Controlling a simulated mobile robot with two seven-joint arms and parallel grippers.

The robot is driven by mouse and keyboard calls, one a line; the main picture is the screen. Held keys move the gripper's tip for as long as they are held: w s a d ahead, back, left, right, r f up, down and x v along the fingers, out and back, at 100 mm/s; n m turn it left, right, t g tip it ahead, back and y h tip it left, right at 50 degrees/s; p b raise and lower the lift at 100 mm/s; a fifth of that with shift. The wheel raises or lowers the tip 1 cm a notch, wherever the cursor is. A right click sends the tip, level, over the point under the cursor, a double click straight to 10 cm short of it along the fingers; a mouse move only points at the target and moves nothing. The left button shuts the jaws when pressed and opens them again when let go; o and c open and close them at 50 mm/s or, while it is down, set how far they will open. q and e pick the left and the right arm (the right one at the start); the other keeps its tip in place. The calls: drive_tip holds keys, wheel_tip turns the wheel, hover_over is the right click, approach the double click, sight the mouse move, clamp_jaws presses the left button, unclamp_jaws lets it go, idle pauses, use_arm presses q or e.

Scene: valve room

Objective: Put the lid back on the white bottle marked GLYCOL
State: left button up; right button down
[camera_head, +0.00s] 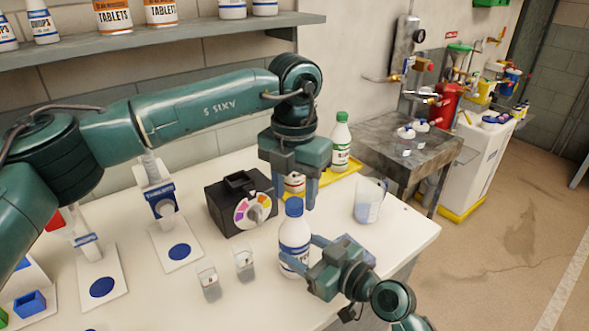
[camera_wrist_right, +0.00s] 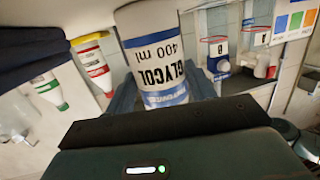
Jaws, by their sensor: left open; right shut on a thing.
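The white GLYCOL bottle (camera_head: 294,242) stands upright on the white table, with a blue band on its label. In the right wrist view its label (camera_wrist_right: 158,65) appears upside down and reads GLYCOL 400 ml. A blue lid (camera_head: 293,207) sits on the bottle's top; I cannot tell whether it is screwed tight. My right gripper (camera_head: 298,254) is shut on the bottle's body from the lower right, its fingers on both sides. My left gripper (camera_head: 302,197) points down just above and behind the lid, fingers apart and empty.
A black box with a coloured dial (camera_head: 254,210) stands left of the bottle. A measuring jug (camera_head: 369,201) stands to the right. Two small clear cups (camera_head: 209,284) are at front left. A green-capped bottle (camera_head: 341,142) stands on a yellow tray (camera_head: 346,171) behind my left gripper.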

use_arm(q)
drive_tip(key=shift+f, duration=0.8)
drive_tip(key=shift+c, duration=0.4)
drive_tip(key=c, duration=0.9)
drive_tip(key=m, duration=0.5)
drive_tip(key=shift+c, duration=0.2)
drive_tip(key=o, duration=1.2)
drive_tip(key=shift+c, duration=0.2)
drive_tip(key=shift+r, duration=0.15)
